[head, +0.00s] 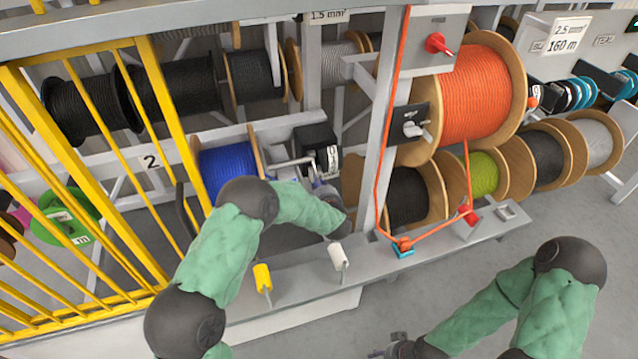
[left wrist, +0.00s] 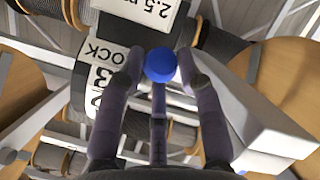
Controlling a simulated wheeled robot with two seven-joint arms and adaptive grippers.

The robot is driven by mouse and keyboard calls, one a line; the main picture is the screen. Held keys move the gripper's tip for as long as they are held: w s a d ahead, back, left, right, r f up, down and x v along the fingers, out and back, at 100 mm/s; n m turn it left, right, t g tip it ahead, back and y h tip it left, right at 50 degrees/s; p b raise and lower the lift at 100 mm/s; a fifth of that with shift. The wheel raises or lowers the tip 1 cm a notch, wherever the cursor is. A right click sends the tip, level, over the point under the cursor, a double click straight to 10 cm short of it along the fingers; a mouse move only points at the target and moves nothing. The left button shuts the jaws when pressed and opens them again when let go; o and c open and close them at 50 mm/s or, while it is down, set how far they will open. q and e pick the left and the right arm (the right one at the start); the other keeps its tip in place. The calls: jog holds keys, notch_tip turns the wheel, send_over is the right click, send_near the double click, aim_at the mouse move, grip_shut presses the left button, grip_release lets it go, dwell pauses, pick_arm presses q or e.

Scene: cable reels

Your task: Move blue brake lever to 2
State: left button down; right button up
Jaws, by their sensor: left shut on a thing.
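The blue brake lever shows in the left wrist view as a round blue knob (left wrist: 160,65) between the fingers of my left gripper (left wrist: 159,77). The gripper is shut on it. Behind the knob is a dark brake housing with a white label (left wrist: 105,85), on which "3" and "OCK" can be read. In the head view my left gripper (head: 325,192) is below the black brake box (head: 316,140), to the right of the blue cable reel (head: 228,166). The lever is hidden there, and its exact setting cannot be read. My right gripper (head: 393,347) is at the bottom edge, its fingers unclear.
A yellow-handled lever (head: 263,278) and a white-handled lever (head: 337,257) stand on the grey beam below my left arm. A yellow barrier (head: 110,180) is on the left. An orange reel (head: 480,90) is on the right. Open floor lies at lower right.

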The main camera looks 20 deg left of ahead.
aim_at(321, 180)
pick_arm(q)
jog(key=shift+s+d+r+g+h+p, duration=0.3)
jog(key=shift+r+g+h+p, duration=0.4)
jog(key=shift+p, duration=2.1)
jog(key=shift+s+d+r+g+h+p, duration=0.35)
jog(key=shift+r+g+p, duration=0.65)
jog(key=shift+p, duration=1.75)
jog(key=shift+s+d+r+g+h+p, duration=0.2)
jog(key=shift+r+g+h+p, duration=0.6)
jog(key=shift+p, duration=2)
jog(key=shift+w+a+r+p, duration=0.2)
jog(key=shift+r+p, duration=0.45)
jog(key=shift+p, duration=0.05)
jog(key=shift+w+r+y, duration=0.15)
jog(key=shift+y, duration=0.1)
jog(key=shift+w+a+r, duration=0.2)
jog(key=shift+w+r, duration=0.05)
jog(key=shift+r, duration=0.25)
jog(key=c, duration=0.9)
grip_release()
jog(key=shift+f, duration=0.1)
jog(key=shift+s+f, duration=0.15)
jog(key=shift+f, duration=0.15)
jog(key=shift+s, duration=0.1)
